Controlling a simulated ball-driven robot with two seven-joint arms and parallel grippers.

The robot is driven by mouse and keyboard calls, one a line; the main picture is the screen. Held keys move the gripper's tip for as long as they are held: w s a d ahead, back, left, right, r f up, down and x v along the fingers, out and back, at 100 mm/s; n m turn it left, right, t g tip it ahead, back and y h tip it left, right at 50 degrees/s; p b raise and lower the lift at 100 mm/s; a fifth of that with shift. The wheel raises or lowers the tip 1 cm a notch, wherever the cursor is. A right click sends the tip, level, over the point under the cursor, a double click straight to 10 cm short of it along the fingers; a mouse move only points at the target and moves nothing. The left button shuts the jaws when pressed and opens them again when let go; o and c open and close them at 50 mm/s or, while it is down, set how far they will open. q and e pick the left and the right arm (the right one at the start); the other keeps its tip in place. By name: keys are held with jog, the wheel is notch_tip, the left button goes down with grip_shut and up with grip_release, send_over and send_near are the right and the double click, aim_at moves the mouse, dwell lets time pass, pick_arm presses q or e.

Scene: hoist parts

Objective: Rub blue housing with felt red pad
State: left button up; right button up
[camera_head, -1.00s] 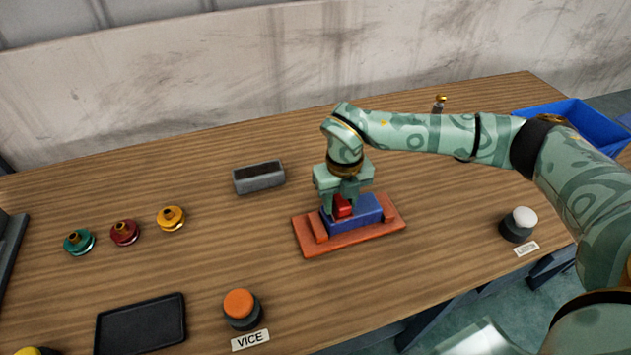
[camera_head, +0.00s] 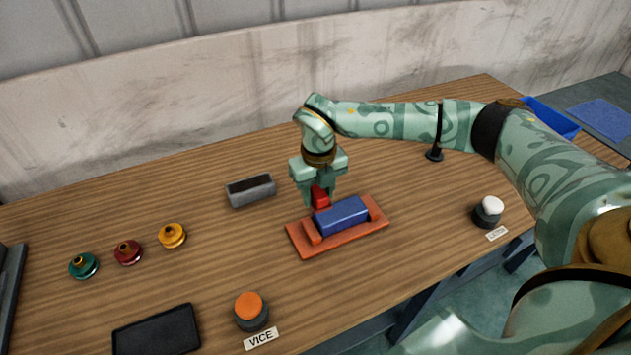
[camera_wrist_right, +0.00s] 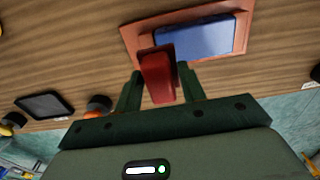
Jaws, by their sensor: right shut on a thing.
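The blue housing (camera_head: 342,215) lies on an orange fixture (camera_head: 350,236) with raised ends, on the wooden bench. My right gripper (camera_head: 318,200) is shut on the red pad (camera_head: 321,196), just behind and to the left of the housing. In the right wrist view the red pad (camera_wrist_right: 157,76) sits between the fingers of my right gripper (camera_wrist_right: 160,90), and the blue housing (camera_wrist_right: 195,40) lies beyond it. The pad seems slightly above the fixture; whether it touches the housing is hard to tell. My left gripper is not in view.
A grey open box (camera_head: 251,190) stands left of the fixture. Green (camera_head: 83,265), red (camera_head: 128,252) and yellow (camera_head: 172,235) knobbed parts stand further left. A black tray (camera_head: 157,330), an orange button (camera_head: 250,311) labelled VICE and a white button (camera_head: 488,211) are nearer the front.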

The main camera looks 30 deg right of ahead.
jog(key=shift+r+p, duration=0.75)
jog(key=shift+r, duration=0.4)
jog(key=shift+f, duration=0.1)
